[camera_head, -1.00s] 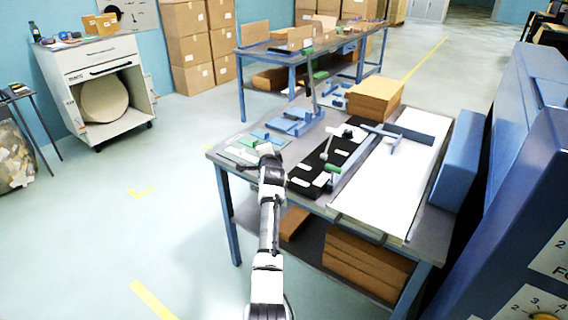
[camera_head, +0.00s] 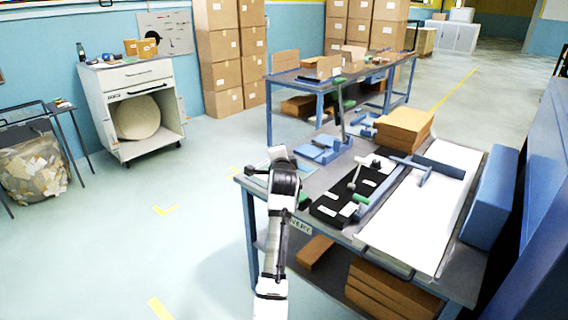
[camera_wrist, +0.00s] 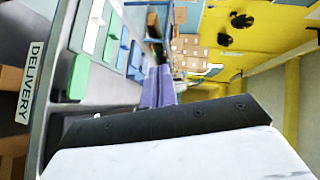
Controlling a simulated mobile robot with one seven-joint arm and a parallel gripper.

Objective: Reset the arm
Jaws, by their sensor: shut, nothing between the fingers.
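My arm (camera_head: 275,232) rises from the bottom of the head view, its upper end at the near left corner of the workbench (camera_head: 325,228). My gripper shows in the wrist view (camera_wrist: 158,87) as two pale purple fingers close together, shut and empty. The dark and white wrist body fills the bottom of that view. In the head view the fingers are hard to make out behind the wrist. The wrist view looks along the bench edge, with a DELIVERY label (camera_wrist: 31,82) at left, towards stacked boxes and a yellow surface.
The bench carries a black tray (camera_head: 340,204), a white sheet (camera_head: 425,215), a blue fixture (camera_head: 322,150) and a cardboard stack (camera_head: 403,128). A blue machine (camera_head: 540,190) stands at right. A white cabinet (camera_head: 135,75) stands behind at left. The floor left of my arm is clear.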

